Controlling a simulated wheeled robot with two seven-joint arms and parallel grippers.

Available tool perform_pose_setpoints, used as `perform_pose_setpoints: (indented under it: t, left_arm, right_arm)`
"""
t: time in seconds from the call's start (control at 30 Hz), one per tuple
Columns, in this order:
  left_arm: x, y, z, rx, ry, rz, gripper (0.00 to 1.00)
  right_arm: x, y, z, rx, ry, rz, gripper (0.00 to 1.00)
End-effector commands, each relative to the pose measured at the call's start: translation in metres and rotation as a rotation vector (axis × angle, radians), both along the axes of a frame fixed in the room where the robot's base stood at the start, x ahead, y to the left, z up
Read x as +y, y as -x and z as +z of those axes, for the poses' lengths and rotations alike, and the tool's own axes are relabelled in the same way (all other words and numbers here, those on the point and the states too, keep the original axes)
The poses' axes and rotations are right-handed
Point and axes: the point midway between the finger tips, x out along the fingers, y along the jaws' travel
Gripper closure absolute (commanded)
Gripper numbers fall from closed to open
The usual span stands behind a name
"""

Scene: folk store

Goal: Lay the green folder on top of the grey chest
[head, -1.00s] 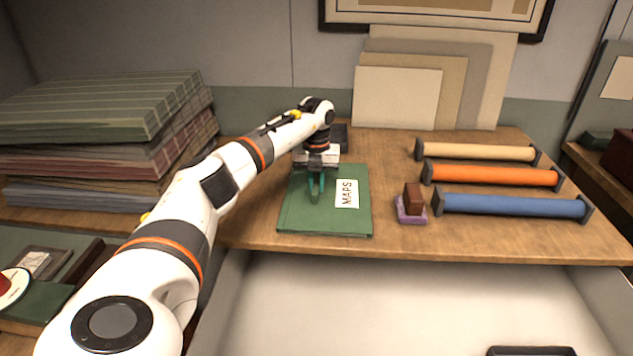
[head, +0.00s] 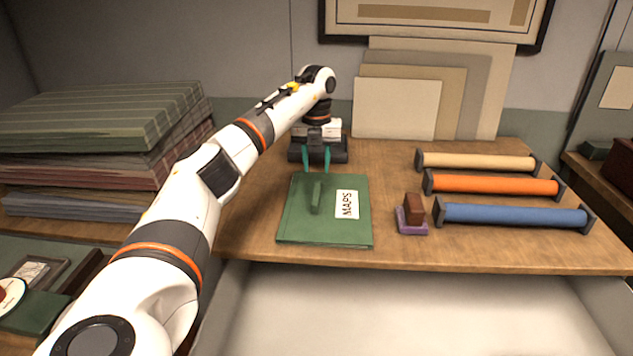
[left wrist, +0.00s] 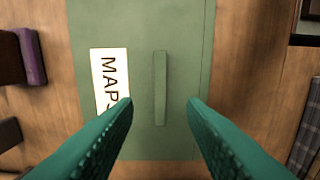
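The green folder (head: 296,222), with a white MAPS label and a raised green grip strip, lies flat on the wooden top (head: 480,252) of a cabinet with a pale grey body below. I take this to be the grey chest. My left gripper (head: 316,168) is open and empty at the far edge of the folder, apart from the strip. In the left wrist view the folder (left wrist: 185,25) fills the middle, with its strip between and beyond the spread fingertips of my left gripper (left wrist: 160,100). My right gripper is not in view.
Blue (head: 510,214), orange (head: 495,184) and tan (head: 478,161) rolls lie on the right of the top. A brown stamp on a purple pad (head: 411,228) stands close to the folder's right. Pale boards (head: 395,108) lean behind.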

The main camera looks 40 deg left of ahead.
Motion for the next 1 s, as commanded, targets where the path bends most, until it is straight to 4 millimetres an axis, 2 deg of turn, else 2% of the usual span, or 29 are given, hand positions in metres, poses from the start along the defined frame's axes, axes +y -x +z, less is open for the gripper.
perform_pose_setpoints:
  t: [0.1,0.27,1.0]
  left_arm:
    - [0.000,0.000,0.018,-0.001,0.000,0.001,0.62]
    - [0.000,0.000,0.028,0.001,0.000,0.001,0.62]
    - [0.000,0.000,0.028,0.001,0.000,0.000,0.62]
  right_arm:
    - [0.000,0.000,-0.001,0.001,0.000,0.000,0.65]
    - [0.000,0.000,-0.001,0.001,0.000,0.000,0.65]
    - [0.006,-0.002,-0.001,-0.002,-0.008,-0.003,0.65]
